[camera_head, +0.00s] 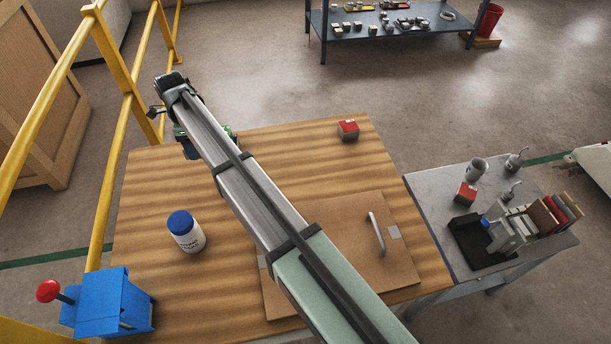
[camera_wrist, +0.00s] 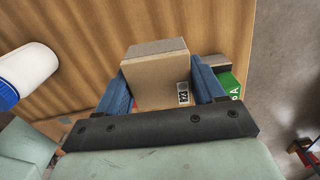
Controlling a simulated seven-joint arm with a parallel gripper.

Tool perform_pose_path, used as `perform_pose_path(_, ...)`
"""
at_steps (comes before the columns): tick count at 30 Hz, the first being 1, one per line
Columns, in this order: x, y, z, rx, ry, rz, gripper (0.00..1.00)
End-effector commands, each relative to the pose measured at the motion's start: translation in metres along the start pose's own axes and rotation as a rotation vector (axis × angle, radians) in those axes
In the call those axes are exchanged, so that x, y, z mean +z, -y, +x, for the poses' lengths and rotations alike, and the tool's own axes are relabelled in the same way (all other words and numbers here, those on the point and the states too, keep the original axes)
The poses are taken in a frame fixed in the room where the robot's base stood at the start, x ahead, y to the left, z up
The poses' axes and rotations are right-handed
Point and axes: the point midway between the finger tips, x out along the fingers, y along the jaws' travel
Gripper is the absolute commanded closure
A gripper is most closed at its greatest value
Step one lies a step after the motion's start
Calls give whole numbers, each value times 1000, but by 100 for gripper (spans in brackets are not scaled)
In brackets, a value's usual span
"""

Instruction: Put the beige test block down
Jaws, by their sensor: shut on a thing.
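The beige test block (camera_wrist: 155,82) sits between the blue fingers of my gripper (camera_wrist: 160,72) in the wrist view, with a small black-and-white label on its near face. My gripper is shut on it. The wooden table top (camera_wrist: 85,50) lies beyond the block; I cannot tell whether the block touches it. In the head view my arm reaches over the table (camera_head: 150,190) to its far left part and hides most of the gripper and the block.
A green box (camera_wrist: 232,88) is close beside the right finger. A white bottle with a blue cap (camera_head: 186,236) stands on the table's left. A red-topped box (camera_head: 348,130), a board with a handle (camera_head: 345,275) and a blue box with a red knob (camera_head: 110,305) are also there.

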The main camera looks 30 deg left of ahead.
Motion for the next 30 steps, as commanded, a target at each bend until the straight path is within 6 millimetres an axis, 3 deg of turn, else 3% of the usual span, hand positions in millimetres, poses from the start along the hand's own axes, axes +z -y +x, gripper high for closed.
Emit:
perform_pose_path(11, -159, -16, -2, -1, 0, -36, 78)
perform_pose_path(18, -254, -39, -2, -1, 0, -63, 78)
perform_pose_path(24, -316, -62, -3, -1, 0, -85, 78)
perform_pose_path(30, -351, -77, -3, 0, 0, -100, 78)
